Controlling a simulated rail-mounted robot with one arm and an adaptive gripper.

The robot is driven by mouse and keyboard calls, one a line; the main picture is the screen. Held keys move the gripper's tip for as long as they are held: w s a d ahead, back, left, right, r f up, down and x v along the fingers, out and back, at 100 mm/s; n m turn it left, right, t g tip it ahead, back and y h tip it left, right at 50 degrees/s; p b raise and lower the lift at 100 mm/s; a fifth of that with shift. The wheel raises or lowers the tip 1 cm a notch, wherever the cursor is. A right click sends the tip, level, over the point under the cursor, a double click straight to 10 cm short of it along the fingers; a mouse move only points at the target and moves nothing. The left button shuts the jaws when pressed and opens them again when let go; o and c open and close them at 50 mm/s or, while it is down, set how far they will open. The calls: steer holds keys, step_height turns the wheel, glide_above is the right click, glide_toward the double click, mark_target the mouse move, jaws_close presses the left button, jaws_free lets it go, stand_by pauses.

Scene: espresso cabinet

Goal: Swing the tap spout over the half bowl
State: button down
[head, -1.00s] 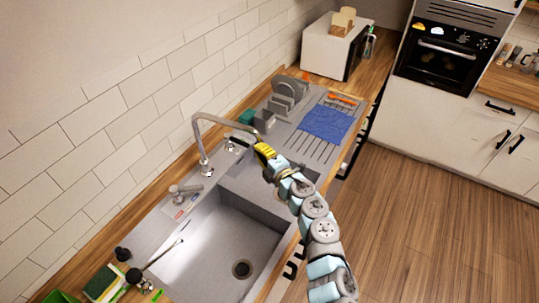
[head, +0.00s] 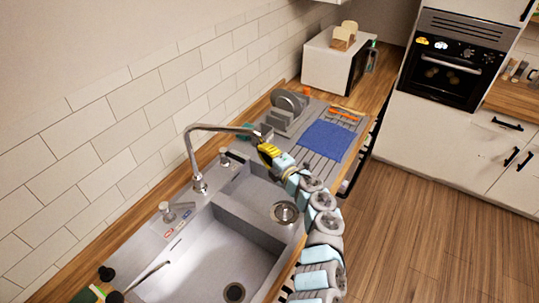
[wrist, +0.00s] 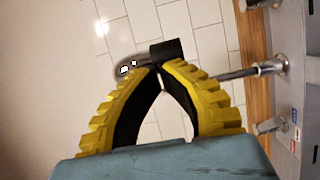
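The tap spout (head: 222,127) is a chrome arch rising from its base behind the sink. Its dark outlet end reaches out above the half bowl (head: 243,184), the smaller basin beside the large one. My yellow-fingered gripper (head: 264,148) is at the outlet end. In the wrist view, my gripper's fingertips (wrist: 161,68) come together, with a bowed gap behind them. The spout's dark outlet (wrist: 166,51) is right at the tips; I cannot tell whether it is pinched or only touched. The fingers hide part of the chrome tube (wrist: 250,71).
The large bowl (head: 205,262) is nearer. A drainboard with a blue cloth (head: 327,139) and a dish rack (head: 284,118) lies beyond the half bowl. A tap lever (head: 172,212) stands on the sink's rear ledge. The tiled wall (head: 130,130) runs close behind the tap.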

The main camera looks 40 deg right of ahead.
steer(key=shift+w+d, duration=0.55)
steer(key=shift+d, duration=0.2)
steer(key=shift+s, duration=0.1)
steer(key=s, duration=1.3)
steer(key=shift+a, duration=0.25)
stand_by(0.4)
steer(key=shift+a, duration=0.1)
